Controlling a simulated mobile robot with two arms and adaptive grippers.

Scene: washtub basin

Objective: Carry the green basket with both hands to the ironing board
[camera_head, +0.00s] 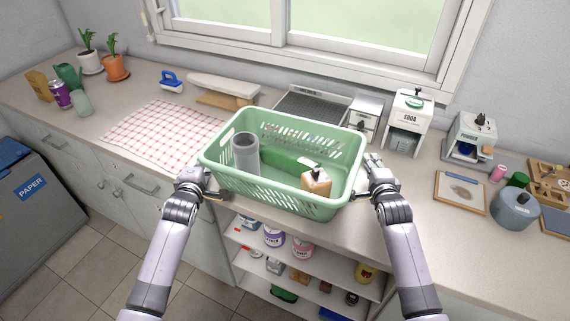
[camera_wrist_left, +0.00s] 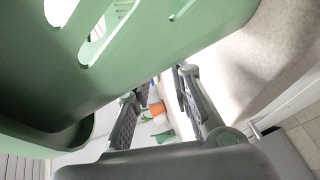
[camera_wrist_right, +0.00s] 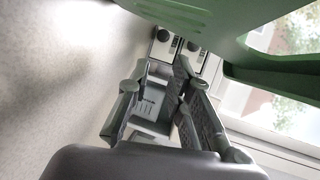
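The green basket (camera_head: 262,188) sits at the counter's front edge, tilted in the head view. It holds a grey cylinder (camera_head: 245,154), a green item (camera_head: 285,158) and a tan item with a dark top (camera_head: 316,183). My left gripper (camera_head: 193,178) is at the basket's left end, and my right gripper (camera_head: 376,172) is at its right end. In the left wrist view the fingers (camera_wrist_left: 156,84) are apart with nothing between them, beside the basket wall (camera_wrist_left: 150,60). In the right wrist view the fingers (camera_wrist_right: 157,74) are also apart and empty. The small ironing board (camera_head: 222,86) lies at the back.
A red checked cloth (camera_head: 160,132) lies left of the basket. A blue iron (camera_head: 171,80) and potted plants (camera_head: 115,65) stand farther left. A soda machine (camera_head: 408,122), another dispenser (camera_head: 470,138) and a grey pot (camera_head: 514,208) are on the right. Open shelves (camera_head: 300,262) are below.

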